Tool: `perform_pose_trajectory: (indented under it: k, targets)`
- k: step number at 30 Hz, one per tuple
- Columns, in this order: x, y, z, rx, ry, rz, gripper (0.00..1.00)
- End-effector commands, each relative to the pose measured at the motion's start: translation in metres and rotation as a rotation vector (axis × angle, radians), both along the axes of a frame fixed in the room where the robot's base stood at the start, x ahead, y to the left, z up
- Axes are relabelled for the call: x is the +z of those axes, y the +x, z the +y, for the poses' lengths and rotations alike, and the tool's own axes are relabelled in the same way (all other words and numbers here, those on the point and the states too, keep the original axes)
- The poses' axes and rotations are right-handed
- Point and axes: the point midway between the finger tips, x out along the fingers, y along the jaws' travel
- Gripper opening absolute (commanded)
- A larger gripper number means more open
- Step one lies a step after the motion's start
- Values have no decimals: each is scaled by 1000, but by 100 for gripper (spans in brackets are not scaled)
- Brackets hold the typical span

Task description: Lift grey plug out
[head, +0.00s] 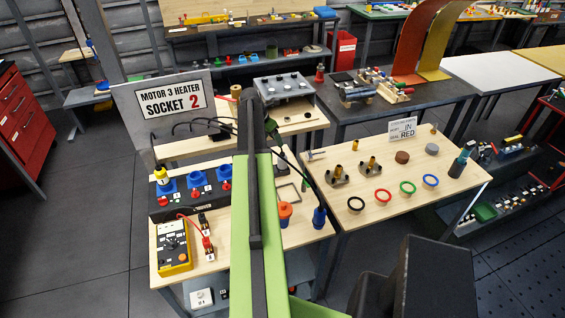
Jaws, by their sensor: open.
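The sign "MOTOR 3 HEATER SOCKET 2" (172,103) stands behind a black panel (167,213) with a row of blue sockets. The middle blue socket (198,178) has a red part at its front. I cannot pick out a grey plug for certain; a grey round piece (432,149) lies on the right-hand table. My green and black arm reaches up the middle of the view and hides part of the bench. My gripper cannot be made out.
A yellow meter (174,247) lies at the front left. The right-hand table (365,228) holds coloured rings (383,195) and brass fittings.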

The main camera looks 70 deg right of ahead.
Motion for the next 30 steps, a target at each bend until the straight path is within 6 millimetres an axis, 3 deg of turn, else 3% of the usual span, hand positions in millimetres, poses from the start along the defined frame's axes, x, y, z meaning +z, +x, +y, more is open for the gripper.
perform_pose_trajectory:
  k: [16,19,25,30]
  targets:
    - [-105,-14,-36,-2,0,-2,69]
    - [-115,-17,-41,-2,0,-2,69]
    - [-115,-18,-43,-2,0,-2,69]
    - [-139,-20,-51,-4,0,-2,69]
